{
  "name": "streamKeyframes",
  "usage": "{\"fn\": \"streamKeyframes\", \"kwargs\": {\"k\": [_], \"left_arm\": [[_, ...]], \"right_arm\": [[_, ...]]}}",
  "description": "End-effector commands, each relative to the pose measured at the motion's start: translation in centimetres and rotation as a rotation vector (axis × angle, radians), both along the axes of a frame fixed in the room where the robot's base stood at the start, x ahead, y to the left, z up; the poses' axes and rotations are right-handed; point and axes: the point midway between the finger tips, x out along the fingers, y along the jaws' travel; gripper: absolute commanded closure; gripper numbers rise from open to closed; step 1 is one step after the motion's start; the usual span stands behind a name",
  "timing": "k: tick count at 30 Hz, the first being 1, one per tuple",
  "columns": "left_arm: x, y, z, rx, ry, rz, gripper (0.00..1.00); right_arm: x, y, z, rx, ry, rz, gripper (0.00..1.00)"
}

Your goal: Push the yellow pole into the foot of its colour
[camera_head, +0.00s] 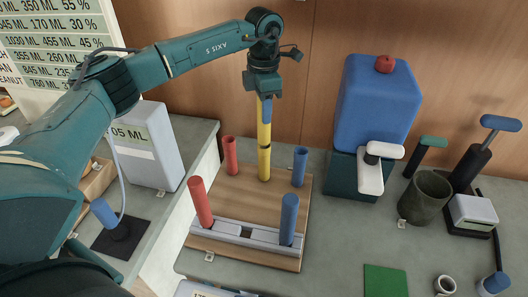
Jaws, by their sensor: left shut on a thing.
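The yellow pole (264,155) is upright over the back middle of a wooden board (240,196). Its lower end is at or just above the board; I cannot tell whether it sits in a foot, and no yellow foot is distinguishable. My left gripper (265,104) is shut on the pole's upper end, reaching down from above. Two red poles (200,203) stand on the board's left side and two blue poles (289,220) on its right. A grey bar (240,233) with dark openings runs along the front. My right gripper is not in view.
A blue machine (376,105) with a red knob stands behind right. A dark cup (425,197), a tamper-like tool (485,150) and a green mat (385,281) are on the right counter. A grey-white box (147,145) stands left, beyond a gap between counters.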

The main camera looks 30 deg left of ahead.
Motion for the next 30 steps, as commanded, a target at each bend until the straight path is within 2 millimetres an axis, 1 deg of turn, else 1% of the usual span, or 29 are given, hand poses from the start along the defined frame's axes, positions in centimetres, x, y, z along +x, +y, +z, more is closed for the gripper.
{"fn": "streamKeyframes", "kwargs": {"k": [29, 30], "left_arm": [[0.00, 0.00, -1.05, 0.000, 0.000, 0.000, 0.99], [-0.01, -0.01, -1.06, 0.000, 0.000, 0.000, 0.69]], "right_arm": [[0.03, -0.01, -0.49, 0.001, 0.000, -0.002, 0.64], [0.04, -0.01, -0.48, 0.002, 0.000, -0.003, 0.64]]}}
